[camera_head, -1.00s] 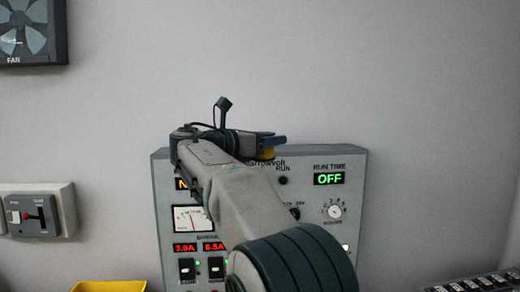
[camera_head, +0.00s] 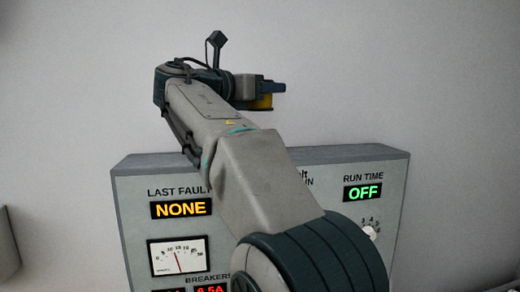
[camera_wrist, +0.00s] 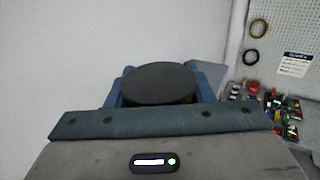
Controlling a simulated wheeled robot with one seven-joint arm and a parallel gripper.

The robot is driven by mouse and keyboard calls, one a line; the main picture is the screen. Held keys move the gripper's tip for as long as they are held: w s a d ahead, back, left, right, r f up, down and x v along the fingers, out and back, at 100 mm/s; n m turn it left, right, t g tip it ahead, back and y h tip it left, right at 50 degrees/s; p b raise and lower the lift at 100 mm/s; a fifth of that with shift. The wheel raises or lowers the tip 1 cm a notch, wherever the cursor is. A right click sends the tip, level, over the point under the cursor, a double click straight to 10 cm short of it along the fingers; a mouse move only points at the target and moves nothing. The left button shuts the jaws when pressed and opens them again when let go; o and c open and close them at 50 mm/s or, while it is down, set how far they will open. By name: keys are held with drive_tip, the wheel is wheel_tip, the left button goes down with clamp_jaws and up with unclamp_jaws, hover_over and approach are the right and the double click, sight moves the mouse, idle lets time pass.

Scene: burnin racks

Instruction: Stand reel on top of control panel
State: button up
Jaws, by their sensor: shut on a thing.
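The control panel (camera_head: 136,232) is a grey box that stands against the wall. In the head view its flat top edge, an analog meter, an amber NONE display and a green OFF display show. My gripper (camera_head: 276,89) is shut on the reel (camera_head: 262,103), which shows yellow beneath the blue fingers, higher in the picture than the panel's top. In the wrist view the reel (camera_wrist: 160,84) is a dark round disc between the blue fingers. My arm hides the middle of the panel. The gap between reel and panel top is hard to judge.
The plain grey wall (camera_head: 400,70) behind and above the panel is clear. In the wrist view a white pegboard (camera_wrist: 282,45) with hanging coils stands at the right, with several small coloured items (camera_wrist: 285,108) below it.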

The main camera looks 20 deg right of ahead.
drive_tip(key=shift+w+a, duration=0.1)
drive_tip(key=shift+w, duration=0.2)
drive_tip(key=w+a+f, duration=0.1)
drive_tip(key=a+f, duration=0.1)
drive_tip(key=a, duration=0.1)
drive_tip(key=w+a+f+p, duration=0.1)
drive_tip(key=a+f, duration=0.1)
drive_tip(key=a, duration=0.2)
drive_tip(key=w+a+f+p, duration=0.1)
drive_tip(key=w+a+f, duration=0.1)
drive_tip(key=a, duration=0.1)
drive_tip(key=shift+a+f, duration=0.3)
drive_tip(key=shift+f, duration=2.1)
drive_tip(key=shift+f, duration=0.1)
drive_tip(key=o, duration=1.2)
drive_tip(key=shift+f, duration=0.1)
drive_tip(key=shift+c, duration=0.2)
drive_tip(key=shift+r, duration=0.2)
drive_tip(key=b+v, duration=0.2)
drive_tip(key=v, duration=1)
